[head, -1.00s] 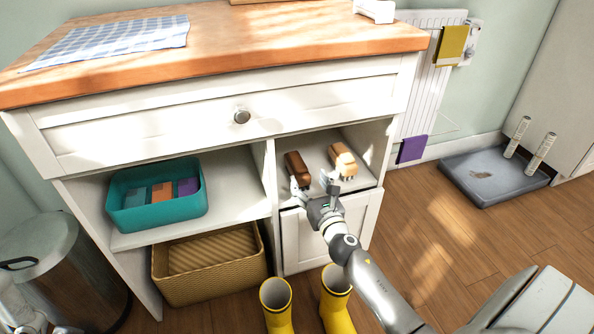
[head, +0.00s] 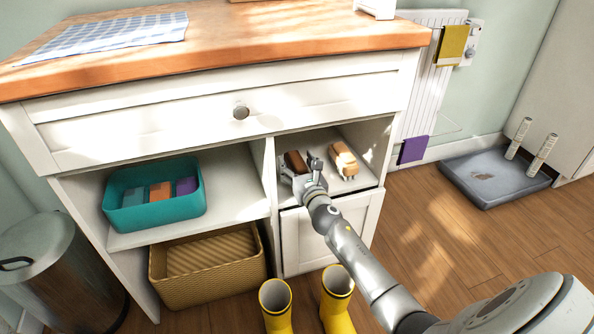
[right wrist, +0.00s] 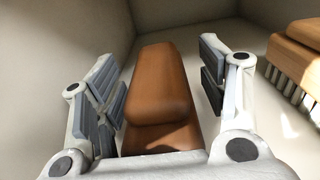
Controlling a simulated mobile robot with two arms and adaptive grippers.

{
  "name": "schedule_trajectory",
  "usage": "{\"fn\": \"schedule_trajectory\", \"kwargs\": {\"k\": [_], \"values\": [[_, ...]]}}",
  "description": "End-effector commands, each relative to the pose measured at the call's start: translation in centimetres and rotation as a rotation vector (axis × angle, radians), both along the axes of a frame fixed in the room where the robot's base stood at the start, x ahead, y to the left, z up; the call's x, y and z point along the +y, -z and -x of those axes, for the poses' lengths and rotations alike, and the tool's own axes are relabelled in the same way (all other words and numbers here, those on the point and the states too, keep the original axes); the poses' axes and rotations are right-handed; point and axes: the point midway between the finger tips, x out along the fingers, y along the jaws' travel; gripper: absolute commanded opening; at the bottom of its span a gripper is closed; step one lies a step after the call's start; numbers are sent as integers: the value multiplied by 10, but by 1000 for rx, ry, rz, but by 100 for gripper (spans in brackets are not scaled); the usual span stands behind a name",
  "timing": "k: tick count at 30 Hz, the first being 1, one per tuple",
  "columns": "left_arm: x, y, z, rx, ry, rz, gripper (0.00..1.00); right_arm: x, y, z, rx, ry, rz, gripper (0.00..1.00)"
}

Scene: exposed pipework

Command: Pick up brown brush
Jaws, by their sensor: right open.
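The brown brush (head: 296,161) lies on the right-hand open shelf of the white cabinet, partly hidden behind my right gripper in the head view. My right gripper (head: 298,170) reaches into this shelf and is open. In the right wrist view, the brown brush (right wrist: 162,95) lies between the two open fingers of the right gripper (right wrist: 166,88), with a visible gap on both sides. A lighter tan brush (head: 344,160) sits to the right on the same shelf; its bristles show in the right wrist view (right wrist: 294,62). My left gripper is not in view.
The shelf compartment has a side wall (head: 371,148) on the right and a divider (head: 270,185) on the left. A teal bin (head: 152,212) is in the left compartment, above a woven basket (head: 208,280). Yellow boots (head: 338,300) stand on the floor in front.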

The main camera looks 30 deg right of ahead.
Motion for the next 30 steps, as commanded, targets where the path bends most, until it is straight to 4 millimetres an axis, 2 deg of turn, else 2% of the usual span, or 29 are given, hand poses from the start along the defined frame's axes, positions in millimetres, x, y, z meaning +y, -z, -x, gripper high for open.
{"fn": "schedule_trajectory", "kwargs": {"k": [2, 14, 23, 30], "values": [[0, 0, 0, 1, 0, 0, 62, 0, 0, 0, 0, 0, 0, 62], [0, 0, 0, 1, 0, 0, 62, 0, -1, 0, -2, 0, -1, 11], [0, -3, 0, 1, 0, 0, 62, 0, -4, 0, -2, 0, -1, 9], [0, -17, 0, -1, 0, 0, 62, 0, -21, 0, -2, -1, 1, 9]]}}
